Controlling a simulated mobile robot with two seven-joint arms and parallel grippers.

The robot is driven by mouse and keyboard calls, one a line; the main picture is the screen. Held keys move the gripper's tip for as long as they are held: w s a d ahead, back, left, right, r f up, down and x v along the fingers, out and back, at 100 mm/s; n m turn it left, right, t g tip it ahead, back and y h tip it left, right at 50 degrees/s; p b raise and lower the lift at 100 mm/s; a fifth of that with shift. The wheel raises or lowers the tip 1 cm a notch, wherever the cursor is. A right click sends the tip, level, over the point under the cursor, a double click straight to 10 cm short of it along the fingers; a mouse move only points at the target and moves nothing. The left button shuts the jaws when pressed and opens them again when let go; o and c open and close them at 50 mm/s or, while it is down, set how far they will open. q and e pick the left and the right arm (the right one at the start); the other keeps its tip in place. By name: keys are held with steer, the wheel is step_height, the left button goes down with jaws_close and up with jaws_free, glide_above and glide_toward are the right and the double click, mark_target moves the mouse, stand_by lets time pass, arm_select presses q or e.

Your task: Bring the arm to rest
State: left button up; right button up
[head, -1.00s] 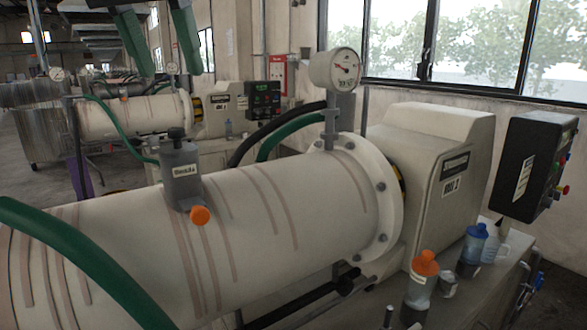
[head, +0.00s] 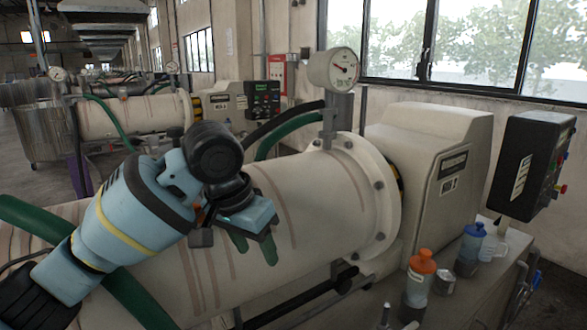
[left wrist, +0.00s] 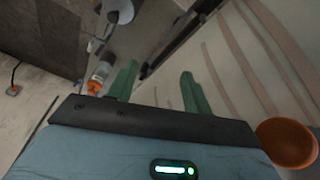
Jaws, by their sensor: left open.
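My left arm comes in from the lower left in the head view, in front of the white mill cylinder (head: 330,210). My left gripper (head: 256,250) is open, with two green fingers pointing down in front of the cylinder. Nothing shows between the fingers. The left wrist view shows the same gripper (left wrist: 157,87) with its fingers apart and the striped cylinder (left wrist: 240,60) beyond them. A round orange part (left wrist: 287,143) is near the right edge there, beside the gripper. My right gripper is not in view.
An orange-capped bottle (head: 419,275), a blue-capped bottle (head: 471,250) and a small metal cup (head: 444,282) stand on the ledge at right. A pressure gauge (head: 335,70) rises above the cylinder. A green hose (head: 30,213) crosses at left. A black control box (head: 535,165) is at right.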

arm_select(q)
steer(key=s+f+h, duration=0.1)
steer(key=s+f, duration=0.3)
steer(key=f, duration=0.5)
steer(key=s+f+n+h, duration=0.1)
steer(key=s+f, duration=0.3)
steer(key=f, duration=0.4)
steer(key=s+f+h, duration=0.1)
steer(key=s+f, duration=0.4)
steer(key=f, duration=0.4)
steer(key=s+a+f+n+y, duration=0.25)
steer(key=s+a+f, duration=0.25)
steer(key=s+a, duration=0.45)
steer(key=s+a+f+n+y, duration=0.1)
steer(key=s+a+f+y, duration=0.35)
steer(key=s, duration=0.75)
steer(key=w+f+t+h, duration=0.3)
steer(key=w+f+t, duration=0.3)
steer(key=f, duration=0.4)
steer(key=shift+w+f+t, duration=0.25)
steer(key=shift+f+t, duration=0.15)
steer(key=shift+t, duration=0.1)
